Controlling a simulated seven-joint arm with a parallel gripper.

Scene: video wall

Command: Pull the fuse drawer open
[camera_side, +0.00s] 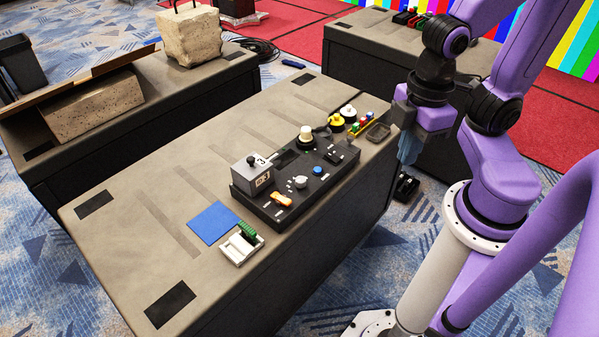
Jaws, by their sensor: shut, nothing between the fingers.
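A black control panel (299,181) lies on the grey table, with knobs, a blue button and an orange switch on top. A grey box (248,173) stands at its left end, with a small marked plate on its front face and a dark knob on top. This may be the fuse drawer's housing; I cannot make out an open drawer on it. My gripper (407,154) is shut and empty. It points down by the table's right edge, well to the right of the panel and apart from it.
A blue square (213,223) and a white tray with a green part (240,247) lie left of the panel. Yellow and white knobs (342,116), a row of coloured pieces (361,126) and a dark dish (378,132) stand right of it. The table's left part is mostly clear.

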